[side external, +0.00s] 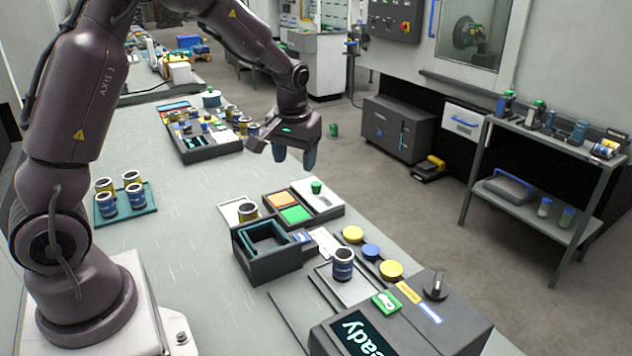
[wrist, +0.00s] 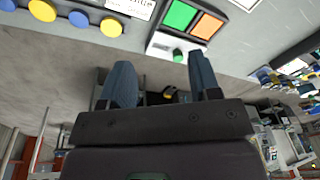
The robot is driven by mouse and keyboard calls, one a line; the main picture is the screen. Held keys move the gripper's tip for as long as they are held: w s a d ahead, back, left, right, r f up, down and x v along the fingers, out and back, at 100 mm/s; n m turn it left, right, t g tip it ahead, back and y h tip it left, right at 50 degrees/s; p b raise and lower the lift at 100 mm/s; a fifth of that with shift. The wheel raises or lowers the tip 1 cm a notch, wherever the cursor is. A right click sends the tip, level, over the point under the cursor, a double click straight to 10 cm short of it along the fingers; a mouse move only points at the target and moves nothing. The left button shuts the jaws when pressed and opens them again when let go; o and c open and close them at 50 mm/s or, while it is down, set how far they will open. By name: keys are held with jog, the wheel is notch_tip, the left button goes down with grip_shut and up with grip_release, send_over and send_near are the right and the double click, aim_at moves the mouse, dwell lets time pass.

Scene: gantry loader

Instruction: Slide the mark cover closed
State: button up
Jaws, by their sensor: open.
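A dark panel (side external: 325,217) holds an orange square (side external: 279,199) and a green square (side external: 296,214), both uncovered. Beside them is a white plate with a green knob (side external: 316,187), which looks like the mark cover (side external: 327,199). In the wrist view the green square (wrist: 180,14), orange square (wrist: 207,26) and green knob (wrist: 178,56) show at the top, beyond the fingers. My gripper (side external: 294,155) is open and empty, held in the air above the bench's far edge, behind the panel and apart from the knob. The wrist view shows both blue fingers (wrist: 160,75) spread.
Yellow and blue discs (side external: 371,251) line the right edge. A jar (side external: 343,264) and the "Ready" console (side external: 400,335) are in front. The left-middle bench is clear beyond the teal jar tray (side external: 126,210).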

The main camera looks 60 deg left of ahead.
aim_at(316, 183)
jog(key=w+a+f+n+t+y, duration=0.2)
jog(key=w+a+f+n, duration=0.3)
jog(key=w+a, duration=0.45)
jog(key=shift+m+g, duration=0.3)
jog(key=x, duration=1.1)
jog(key=shift+w+d+f, duration=0.2)
jog(key=shift+d+f, duration=0.15)
grip_shut()
jog(key=shift+s, duration=4.55)
